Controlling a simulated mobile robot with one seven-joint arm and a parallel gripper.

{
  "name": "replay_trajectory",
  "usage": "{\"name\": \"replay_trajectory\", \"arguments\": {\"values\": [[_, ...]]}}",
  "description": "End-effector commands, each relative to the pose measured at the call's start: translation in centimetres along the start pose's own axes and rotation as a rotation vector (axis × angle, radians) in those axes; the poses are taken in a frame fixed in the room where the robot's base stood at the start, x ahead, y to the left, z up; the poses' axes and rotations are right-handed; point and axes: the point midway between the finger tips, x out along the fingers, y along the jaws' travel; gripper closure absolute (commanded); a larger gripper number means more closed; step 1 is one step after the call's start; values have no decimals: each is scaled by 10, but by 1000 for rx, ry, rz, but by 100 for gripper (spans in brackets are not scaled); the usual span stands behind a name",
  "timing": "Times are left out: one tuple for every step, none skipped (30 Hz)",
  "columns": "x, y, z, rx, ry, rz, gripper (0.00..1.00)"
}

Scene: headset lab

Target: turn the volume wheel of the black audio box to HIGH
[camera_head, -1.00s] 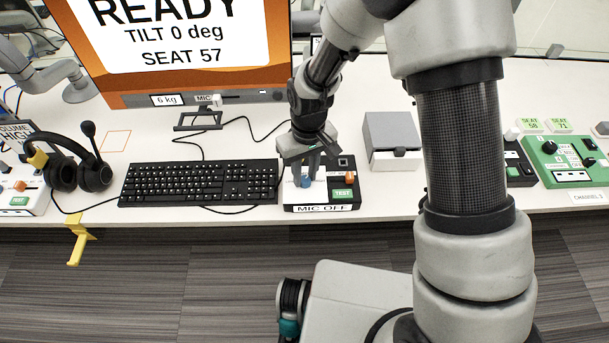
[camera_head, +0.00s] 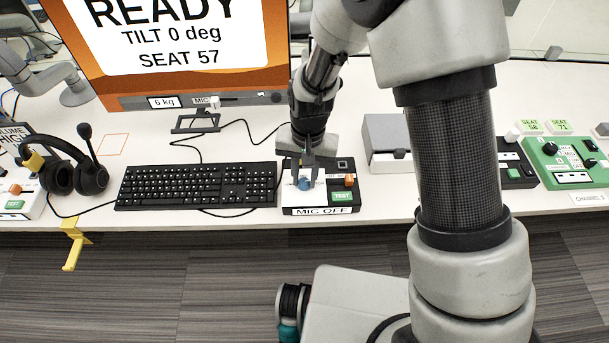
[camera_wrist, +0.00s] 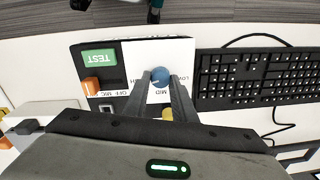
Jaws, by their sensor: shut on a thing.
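The black audio box (camera_head: 288,209) sits at the front of the desk with its white top panel facing up. It also shows in the wrist view (camera_wrist: 112,106). Its blue volume wheel (camera_head: 304,185) shows in the wrist view (camera_wrist: 161,75) between my fingers. LOW is to the right of the wheel, MID below it, and a partly covered label ending in "GH" to the left. I cannot tell where the wheel points. My gripper (camera_head: 309,178) points down and is shut on the wheel; it also shows in the wrist view (camera_wrist: 161,82).
The box also carries a green TEST button (camera_head: 342,197), an orange switch (camera_head: 350,180) and a MIC OFF label. A keyboard (camera_head: 195,185) lies close on the left. A grey box (camera_head: 386,140) stands behind right. A headset (camera_head: 80,170) and green box (camera_head: 560,160) are farther off.

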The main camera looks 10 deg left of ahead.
Motion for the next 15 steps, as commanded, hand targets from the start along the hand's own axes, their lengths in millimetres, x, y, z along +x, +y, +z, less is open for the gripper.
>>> {"name": "replay_trajectory", "arguments": {"values": [[-1,0,0,7,1,-1,98],[-1,0,0,9,2,-1,98],[-1,0,0,11,2,-1,98],[-1,0,0,12,2,-1,98],[-1,0,0,12,2,-1,98],[-1,0,0,13,2,-1,98],[-1,0,0,13,2,-1,98],[-1,0,0,13,2,-1,98],[-1,0,0,12,2,-1,98],[-1,0,0,12,2,-1,98],[-1,0,0,12,2,-1,98],[-1,0,0,12,2,-1,98],[-1,0,0,12,2,-1,98],[-1,0,0,12,2,-1,73],[-1,0,0,12,2,-1,66]]}}
